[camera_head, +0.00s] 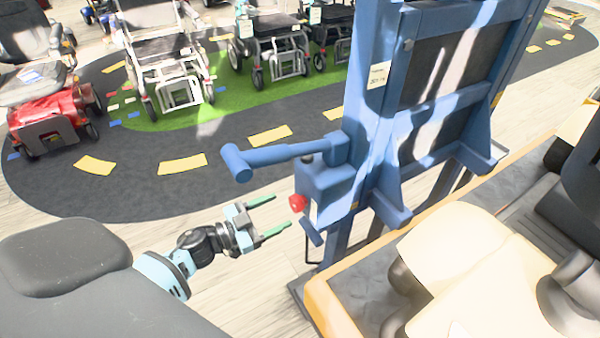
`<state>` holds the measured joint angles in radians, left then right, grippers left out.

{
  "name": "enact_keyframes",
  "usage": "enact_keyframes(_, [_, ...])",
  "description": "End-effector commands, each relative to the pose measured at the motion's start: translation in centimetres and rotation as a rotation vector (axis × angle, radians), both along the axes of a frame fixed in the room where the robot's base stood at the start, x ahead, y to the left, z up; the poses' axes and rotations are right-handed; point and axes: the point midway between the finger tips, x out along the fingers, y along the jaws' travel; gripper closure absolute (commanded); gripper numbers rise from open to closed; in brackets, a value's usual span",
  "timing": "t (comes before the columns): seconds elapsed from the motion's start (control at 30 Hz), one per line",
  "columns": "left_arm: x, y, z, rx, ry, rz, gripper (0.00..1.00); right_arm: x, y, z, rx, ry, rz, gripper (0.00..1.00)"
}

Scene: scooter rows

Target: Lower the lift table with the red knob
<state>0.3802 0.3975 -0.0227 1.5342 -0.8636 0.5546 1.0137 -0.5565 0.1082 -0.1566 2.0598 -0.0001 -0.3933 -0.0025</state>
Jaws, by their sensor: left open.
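The blue lift table (395,120) stands upright right of centre, with a blue lever (270,155) reaching out to the left. The red knob (298,203) sits low on the left side of its blue box (328,185). My left gripper (281,213) is open, with green fingers pointing right toward the knob. In the picture the fingertips are just left of the knob, one above and one below its height. A small gap shows between them and the knob; the depth is hard to tell. My right gripper is not in view.
A wooden-edged surface (335,310) with cream and dark parts fills the lower right. A red scooter (50,120) and several wheelchairs stand on the dark and green mat (140,185) behind. Light floor is open below the gripper.

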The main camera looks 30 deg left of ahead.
Motion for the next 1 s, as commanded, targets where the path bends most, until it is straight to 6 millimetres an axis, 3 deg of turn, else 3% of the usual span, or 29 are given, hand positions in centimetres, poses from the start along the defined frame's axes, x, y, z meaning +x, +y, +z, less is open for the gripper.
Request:
enact_keyframes(0.3, [3.2,-1.9,0.0,-0.001,0.000,0.001,0.35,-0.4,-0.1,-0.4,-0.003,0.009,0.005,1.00])
enact_keyframes(0.67, [3.5,-2.1,-0.1,0.001,0.002,0.000,0.37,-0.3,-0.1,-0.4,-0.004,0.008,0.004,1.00])
enact_keyframes(1.0, [3.4,-2.1,-0.1,0.000,0.002,-0.002,0.80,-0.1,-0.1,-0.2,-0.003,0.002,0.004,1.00])
